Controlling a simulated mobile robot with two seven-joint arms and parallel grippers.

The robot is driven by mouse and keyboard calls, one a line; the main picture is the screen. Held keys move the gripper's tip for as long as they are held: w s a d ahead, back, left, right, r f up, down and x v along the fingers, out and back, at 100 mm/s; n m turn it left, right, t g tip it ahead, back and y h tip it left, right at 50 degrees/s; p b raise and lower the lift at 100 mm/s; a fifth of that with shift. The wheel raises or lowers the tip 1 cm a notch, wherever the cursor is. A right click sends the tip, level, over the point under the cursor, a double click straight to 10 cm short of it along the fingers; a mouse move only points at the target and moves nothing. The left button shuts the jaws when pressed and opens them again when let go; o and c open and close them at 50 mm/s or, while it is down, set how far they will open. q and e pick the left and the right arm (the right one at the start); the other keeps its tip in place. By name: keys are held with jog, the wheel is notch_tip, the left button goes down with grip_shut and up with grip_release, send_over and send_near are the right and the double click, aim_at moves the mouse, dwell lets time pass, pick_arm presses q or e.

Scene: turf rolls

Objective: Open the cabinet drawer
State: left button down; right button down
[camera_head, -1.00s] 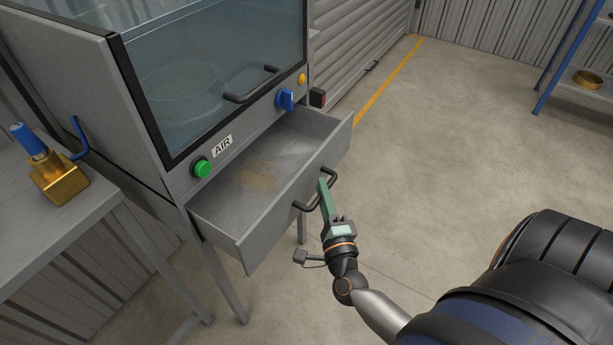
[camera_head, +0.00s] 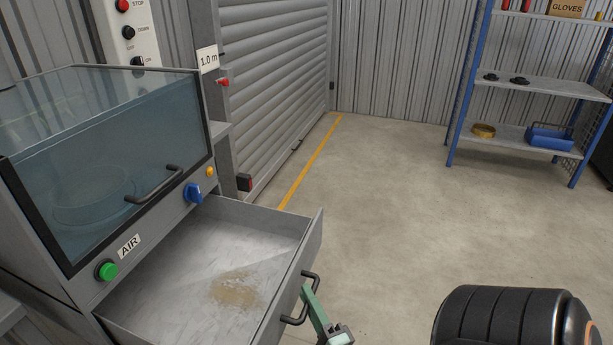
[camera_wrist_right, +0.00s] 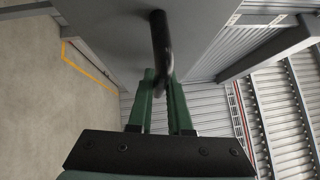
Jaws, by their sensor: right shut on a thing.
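The cabinet drawer (camera_head: 205,275) is pulled well out below the cabinet's glass front. Its inside is bare grey metal with a brownish stain. The drawer's black bar handle (camera_head: 311,284) is on its front panel. My right gripper (camera_head: 309,294) has its green fingers at this handle. In the right wrist view the handle (camera_wrist_right: 159,40) runs down between the fingers of the right gripper (camera_wrist_right: 160,78), which is shut on it. My left gripper is not in view.
The cabinet has a glass door (camera_head: 110,150), a green button (camera_head: 107,270) and a blue knob (camera_head: 193,193). A roller shutter (camera_head: 275,90) stands behind. Blue-framed shelves (camera_head: 535,85) stand at the far right. The concrete floor (camera_head: 400,200) between is clear.

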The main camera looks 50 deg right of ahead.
jog(key=c, duration=0.9)
grip_release()
jog(key=shift+o, duration=0.2)
jog(key=v, duration=1.2)
jog(key=shift+s, duration=0.25)
jog(key=shift+a, duration=0.15)
